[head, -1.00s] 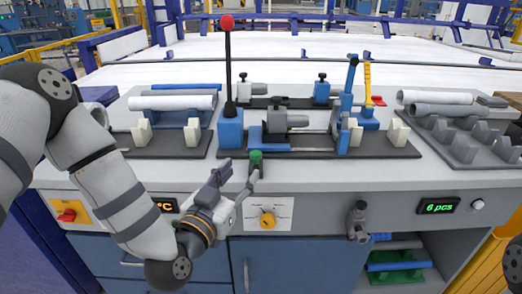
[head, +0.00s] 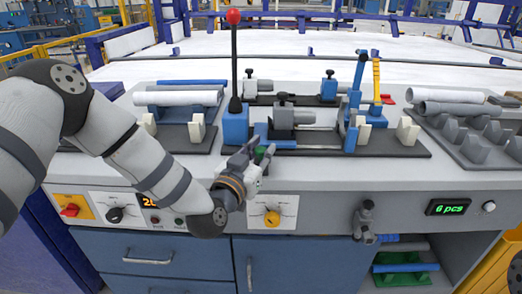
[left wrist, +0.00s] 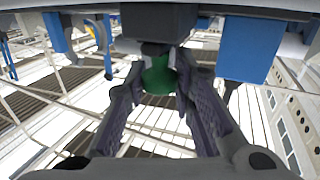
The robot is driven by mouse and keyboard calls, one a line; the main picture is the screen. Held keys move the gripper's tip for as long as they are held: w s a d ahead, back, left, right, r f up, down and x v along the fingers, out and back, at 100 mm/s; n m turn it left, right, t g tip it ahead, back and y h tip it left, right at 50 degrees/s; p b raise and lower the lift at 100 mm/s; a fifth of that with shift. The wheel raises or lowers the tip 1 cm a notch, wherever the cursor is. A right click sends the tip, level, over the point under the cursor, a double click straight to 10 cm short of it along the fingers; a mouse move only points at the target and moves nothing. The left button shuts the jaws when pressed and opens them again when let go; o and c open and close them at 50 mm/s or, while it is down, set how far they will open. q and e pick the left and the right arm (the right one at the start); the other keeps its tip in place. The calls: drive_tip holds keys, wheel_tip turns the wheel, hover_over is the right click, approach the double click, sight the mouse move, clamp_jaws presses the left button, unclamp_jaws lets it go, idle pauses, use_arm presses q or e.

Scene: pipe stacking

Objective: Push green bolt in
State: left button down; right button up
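The green bolt (head: 262,152) is at the front edge of the workbench, below the blue block with the red-topped lever. My left gripper (head: 257,150) is at the bolt and partly hides it. In the left wrist view the bolt (left wrist: 158,76) sits between the tips of my left gripper's dark fingers (left wrist: 160,90), under a dark block. The fingers are spread, one on each side of the bolt; I cannot tell whether they touch it. My right gripper is not in view.
The red-topped lever (head: 234,60) stands upright just behind the bolt. A clamp fixture (head: 295,117) is right of it, and grey cradles (head: 490,137) are at the right. A yellow knob (head: 271,217) is on the front panel below the gripper.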

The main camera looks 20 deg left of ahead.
sight(258, 148)
use_arm(q)
drive_tip(key=shift+w+a+f, duration=0.1)
drive_tip(key=shift+w+a, duration=0.1)
drive_tip(key=shift+w, duration=0.45)
drive_tip(key=shift+w+a, duration=0.2)
drive_tip(key=shift+w, duration=0.45)
drive_tip(key=shift+r, duration=0.2)
drive_tip(key=c, duration=1.6)
unclamp_jaws()
drive_tip(key=shift+o, duration=1.2)
drive_tip(key=shift+w+f, duration=0.15)
drive_tip(key=shift+w, duration=0.05)
drive_tip(key=shift+s, duration=0.15)
drive_tip(key=s+a, duration=0.1)
drive_tip(key=s, duration=1)
drive_tip(key=shift+s+a, duration=0.2)
drive_tip(key=shift+s, duration=0.2)
